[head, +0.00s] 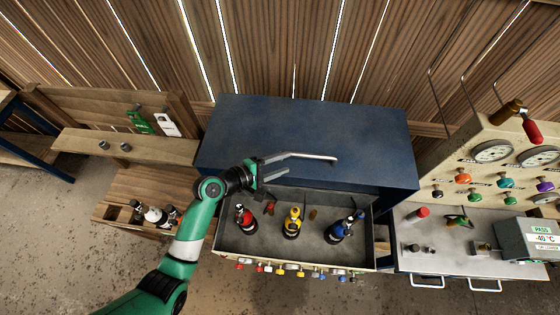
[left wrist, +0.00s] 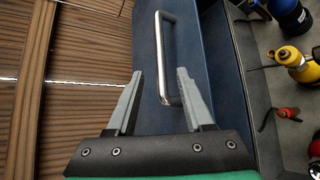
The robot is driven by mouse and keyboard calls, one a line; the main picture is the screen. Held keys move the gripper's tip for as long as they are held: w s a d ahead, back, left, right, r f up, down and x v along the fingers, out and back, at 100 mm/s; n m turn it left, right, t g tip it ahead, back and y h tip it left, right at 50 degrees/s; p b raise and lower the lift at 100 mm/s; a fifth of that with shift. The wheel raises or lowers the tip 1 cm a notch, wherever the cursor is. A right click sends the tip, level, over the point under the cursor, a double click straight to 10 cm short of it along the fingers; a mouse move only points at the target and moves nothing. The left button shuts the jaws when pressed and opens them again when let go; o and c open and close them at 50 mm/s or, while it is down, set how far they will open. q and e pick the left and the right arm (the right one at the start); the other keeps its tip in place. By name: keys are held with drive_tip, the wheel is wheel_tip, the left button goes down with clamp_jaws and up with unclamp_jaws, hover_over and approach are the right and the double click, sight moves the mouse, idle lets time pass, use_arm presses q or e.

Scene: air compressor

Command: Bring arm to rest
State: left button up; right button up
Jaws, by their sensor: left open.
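My left arm (head: 190,245), green and black, comes in from the lower left. Its left gripper (head: 280,167) is over the front edge of the blue cabinet lid (head: 300,125). In the left wrist view the two grey fingers of this gripper (left wrist: 160,90) are apart with nothing held. The silver bar handle (head: 318,157) on the blue lid lies just past the fingers. In the left wrist view the handle (left wrist: 158,55) shows ahead of the gap between the fingertips; contact cannot be told. My right gripper is in neither view.
Below the lid, an open grey bay (head: 265,240) holds red (head: 245,218), yellow (head: 292,222) and blue (head: 342,229) bottle-like units. A gauge panel (head: 480,165) stands right, with a grey display box (head: 526,240) before it. A wooden bench (head: 130,145) stands left. The floor at lower left is clear.

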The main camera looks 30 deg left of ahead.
use_arm(q)
drive_tip(key=shift+s+a+r, duration=0.1)
drive_tip(key=shift+s+r, duration=0.05)
drive_tip(key=shift+s, duration=0.15)
